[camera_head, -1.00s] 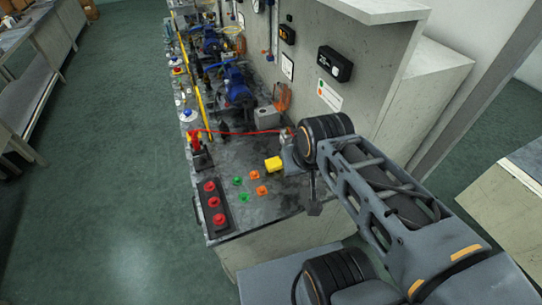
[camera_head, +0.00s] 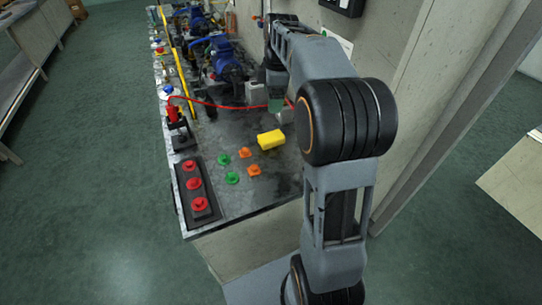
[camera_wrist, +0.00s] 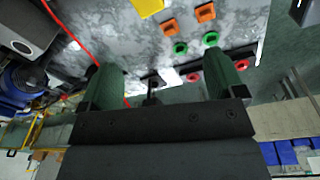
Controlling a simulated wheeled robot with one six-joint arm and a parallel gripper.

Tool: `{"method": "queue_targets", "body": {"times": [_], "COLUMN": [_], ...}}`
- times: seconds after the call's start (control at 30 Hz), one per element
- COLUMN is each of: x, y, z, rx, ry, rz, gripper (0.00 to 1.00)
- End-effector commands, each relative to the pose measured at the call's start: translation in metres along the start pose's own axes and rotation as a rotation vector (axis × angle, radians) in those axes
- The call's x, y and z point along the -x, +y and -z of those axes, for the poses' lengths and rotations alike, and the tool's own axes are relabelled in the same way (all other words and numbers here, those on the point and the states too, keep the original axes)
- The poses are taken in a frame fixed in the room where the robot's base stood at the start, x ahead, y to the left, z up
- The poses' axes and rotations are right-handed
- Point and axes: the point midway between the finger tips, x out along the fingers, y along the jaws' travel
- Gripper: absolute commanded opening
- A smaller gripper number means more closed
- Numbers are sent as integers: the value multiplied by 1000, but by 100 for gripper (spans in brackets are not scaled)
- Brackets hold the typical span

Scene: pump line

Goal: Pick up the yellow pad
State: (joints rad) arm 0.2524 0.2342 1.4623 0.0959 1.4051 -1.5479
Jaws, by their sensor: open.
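The yellow pad (camera_head: 270,140) is a small block lying on the dark, mottled bench top, left of my arm. Its edge also shows at the top of the wrist view (camera_wrist: 148,6), cut off by the frame. My gripper (camera_wrist: 160,66) is open, with two green fingers apart and nothing between them. The pad is beyond the fingertips in that view, not touching them.
Green and orange knobs (camera_head: 253,169) sit beside the pad, and a black panel with several red buttons (camera_head: 193,183) lies further left. A red cable (camera_head: 220,106) crosses the bench behind the pad. Blue pumps (camera_head: 226,62) stand further back. A wall rises at right.

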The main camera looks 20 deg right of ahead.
Motion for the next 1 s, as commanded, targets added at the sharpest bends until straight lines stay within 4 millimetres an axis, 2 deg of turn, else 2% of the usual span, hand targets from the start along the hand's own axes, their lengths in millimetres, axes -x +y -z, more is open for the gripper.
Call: {"method": "queue_targets", "body": {"times": [0.03, 0.2, 0.37, 0.6, 0.73, 1.0], "x": [-26, -52, -78, -119, -134, -150], "y": [11, 33, 38, 35, 34, 33], "z": [-8, -21, -25, -25, -24, -23], "rx": [57, 222, 279, 283, 283, 282], "ry": [5, 23, 30, 31, 30, 30], "rz": [19, 57, 70, 71, 70, 70], "gripper": [88, 88, 88, 88, 88, 88]}}
